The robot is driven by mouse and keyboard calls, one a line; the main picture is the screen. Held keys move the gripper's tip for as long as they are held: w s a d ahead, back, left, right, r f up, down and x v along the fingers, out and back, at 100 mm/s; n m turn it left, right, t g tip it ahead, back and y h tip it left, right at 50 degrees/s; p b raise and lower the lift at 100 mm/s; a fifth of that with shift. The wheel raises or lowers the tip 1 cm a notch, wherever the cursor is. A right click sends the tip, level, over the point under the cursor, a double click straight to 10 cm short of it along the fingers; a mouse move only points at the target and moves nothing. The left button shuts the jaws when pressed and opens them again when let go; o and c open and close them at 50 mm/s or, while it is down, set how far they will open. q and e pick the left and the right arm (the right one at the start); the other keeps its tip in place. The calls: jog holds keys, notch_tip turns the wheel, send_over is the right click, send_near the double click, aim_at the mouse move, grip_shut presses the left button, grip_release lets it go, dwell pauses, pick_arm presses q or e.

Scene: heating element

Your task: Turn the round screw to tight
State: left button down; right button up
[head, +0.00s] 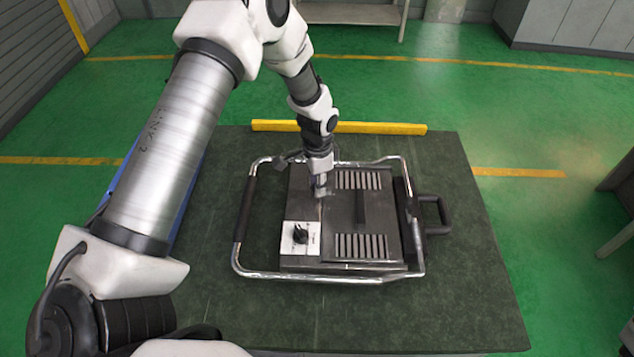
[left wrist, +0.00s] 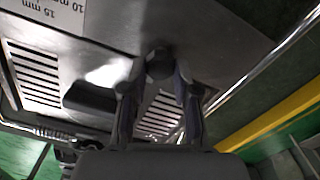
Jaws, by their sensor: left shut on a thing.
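The heating element (head: 295,258) is a grey metal box with slotted vents in a tubular frame on the dark table. My left gripper (head: 321,190) points down at the top of the box, near its far left part. In the left wrist view the fingers of my left gripper (left wrist: 160,70) are closed around a dark round screw (left wrist: 160,62) on the metal surface. In the head view the gripper hides the screw. I cannot tell how tight the screw is. My right gripper is not in view.
A black knob (head: 300,234) on a white plate sits at the box's near left corner. A dark handle (head: 360,206) stands on the lid. The frame's tubing (head: 330,277) surrounds the box. A yellow bar (head: 338,127) lies along the table's far edge. The table's right side is clear.

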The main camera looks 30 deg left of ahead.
pick_arm(q)
jog(key=shift+s+f, duration=0.1)
dwell(0.4)
jog(key=c, duration=0.9)
grip_release()
jog(key=shift+o, duration=0.2)
notch_tip(320, 180, up, 12)
jog(key=shift+w, duration=0.2)
